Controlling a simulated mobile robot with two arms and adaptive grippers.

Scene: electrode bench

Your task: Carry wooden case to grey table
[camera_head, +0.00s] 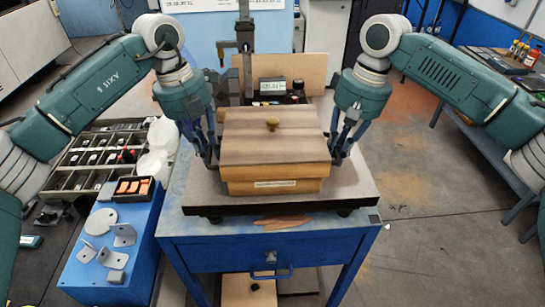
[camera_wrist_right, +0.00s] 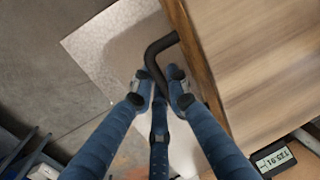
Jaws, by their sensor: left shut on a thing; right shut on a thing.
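The wooden case (camera_head: 274,170), with a flat lid and a small brass knob, is level over the speckled grey plate on the blue workbench. I cannot tell whether it touches the plate. My left gripper (camera_head: 210,155) is shut at the case's left side; its handle there is hidden. My right gripper (camera_head: 337,152) is at the right side. In the right wrist view, the right gripper (camera_wrist_right: 162,90) is shut on a black handle of the wooden case (camera_wrist_right: 255,65). A grey-topped table (camera_head: 468,112) with blue legs stands at the right.
A blue box (camera_head: 104,262) with metal brackets and a sorting tray (camera_head: 84,180) stand left of the workbench (camera_head: 269,250). Behind the case are a tall gauge stand (camera_head: 244,35) and a digital readout (camera_head: 272,86). Open floor (camera_head: 430,200) lies right of the workbench.

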